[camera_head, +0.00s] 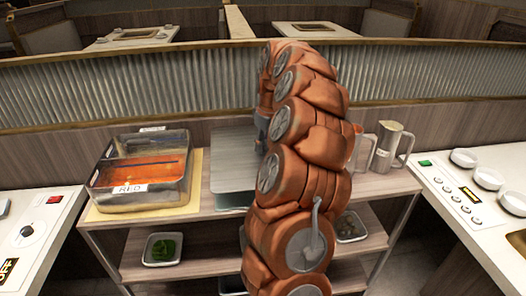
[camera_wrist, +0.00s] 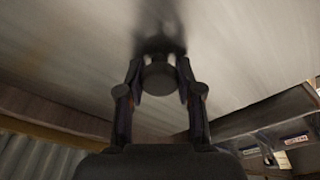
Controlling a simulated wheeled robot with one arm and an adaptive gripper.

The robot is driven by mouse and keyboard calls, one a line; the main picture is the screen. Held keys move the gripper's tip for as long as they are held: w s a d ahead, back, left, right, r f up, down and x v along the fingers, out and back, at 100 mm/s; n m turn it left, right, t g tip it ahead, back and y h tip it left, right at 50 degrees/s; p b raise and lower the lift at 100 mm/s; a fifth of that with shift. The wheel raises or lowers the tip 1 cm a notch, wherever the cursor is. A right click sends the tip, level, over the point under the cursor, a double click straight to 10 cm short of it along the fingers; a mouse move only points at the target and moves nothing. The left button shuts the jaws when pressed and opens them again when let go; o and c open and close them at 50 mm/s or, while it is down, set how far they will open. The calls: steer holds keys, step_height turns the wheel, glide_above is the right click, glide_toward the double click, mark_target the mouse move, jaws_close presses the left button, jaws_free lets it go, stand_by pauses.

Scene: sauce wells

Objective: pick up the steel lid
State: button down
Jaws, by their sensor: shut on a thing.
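The steel lid (camera_head: 233,155) is a flat grey sheet right of the sauce container in the head view. It fills much of the wrist view (camera_wrist: 70,60). Its dark round knob (camera_wrist: 158,78) sits between my fingertips. My gripper (camera_wrist: 158,90) is shut on this knob. In the head view my gripper (camera_head: 262,132) is partly hidden by my arm, which also covers the lid's right side. I cannot tell how far the lid is above what lies under it.
A steel container (camera_head: 142,196) with orange-red sauce and a RED label stands on a yellow board (camera_head: 100,214) at the left. Metal pitchers (camera_head: 390,148) stand at the right. Small trays (camera_head: 163,249) sit on the shelf below. Counters flank both sides; a corrugated partition (camera_head: 120,90) runs behind.

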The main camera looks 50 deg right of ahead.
steer(key=s+a+b, duration=0.4)
steer(key=s+a, duration=0.8)
steer(key=s, duration=0.3)
steer(key=shift+s+b, duration=0.3)
steer(key=shift+b, duration=0.05)
stand_by(0.5)
step_height(320, 180, up, 12)
steer(key=p, duration=0.4)
steer(key=shift+f, duration=0.2)
stand_by(0.8)
steer(key=shift+w, duration=0.1)
